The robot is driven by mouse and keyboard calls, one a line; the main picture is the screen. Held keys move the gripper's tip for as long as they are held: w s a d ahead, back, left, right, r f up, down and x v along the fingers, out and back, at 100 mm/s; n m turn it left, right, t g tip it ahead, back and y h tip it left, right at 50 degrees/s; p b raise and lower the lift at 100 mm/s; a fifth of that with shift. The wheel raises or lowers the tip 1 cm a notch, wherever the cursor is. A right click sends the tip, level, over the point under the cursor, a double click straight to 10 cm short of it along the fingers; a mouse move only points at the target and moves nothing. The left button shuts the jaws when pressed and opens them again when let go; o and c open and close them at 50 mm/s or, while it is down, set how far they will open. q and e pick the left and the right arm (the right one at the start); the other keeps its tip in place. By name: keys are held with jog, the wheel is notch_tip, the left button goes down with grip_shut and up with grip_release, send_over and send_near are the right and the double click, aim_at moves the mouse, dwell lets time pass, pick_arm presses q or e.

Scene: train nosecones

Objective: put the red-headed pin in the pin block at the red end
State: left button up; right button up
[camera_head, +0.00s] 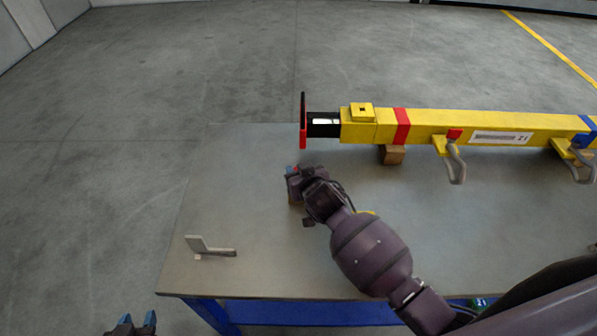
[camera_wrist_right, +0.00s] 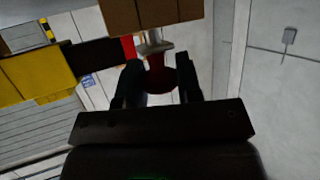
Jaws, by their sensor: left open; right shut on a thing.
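The red-headed pin (camera_wrist_right: 160,76) is between the fingers of my right gripper (camera_wrist_right: 160,82), which is shut on its red head. Its silver shank points up toward a brown block (camera_wrist_right: 150,14) in the wrist view; I cannot tell whether it touches or sits in it. In the head view my right gripper (camera_head: 293,171) is over the table, below and left of the beam's red end plate (camera_head: 303,120). A yellow block (camera_head: 361,112) with a dark hole sits on the beam near that end, apparently empty. My left gripper (camera_head: 130,326) is open and empty at the bottom edge.
The yellow beam (camera_head: 470,124) runs along the table's (camera_head: 245,210) back right, with a wooden support (camera_head: 392,155) under it. Grey hooked handles (camera_head: 456,165) hang from its front. A grey bracket (camera_head: 210,247) lies at the left front. The table's left side is mostly clear.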

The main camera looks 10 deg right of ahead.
jog(key=shift+f, duration=0.1)
jog(key=o, duration=0.9)
jog(key=shift+o, duration=0.2)
jog(key=shift+r, duration=0.2)
jog(key=v, duration=1.2)
jog(key=shift+f+p, duration=0.2)
jog(key=shift+p, duration=0.2)
jog(key=shift+s, duration=0.15)
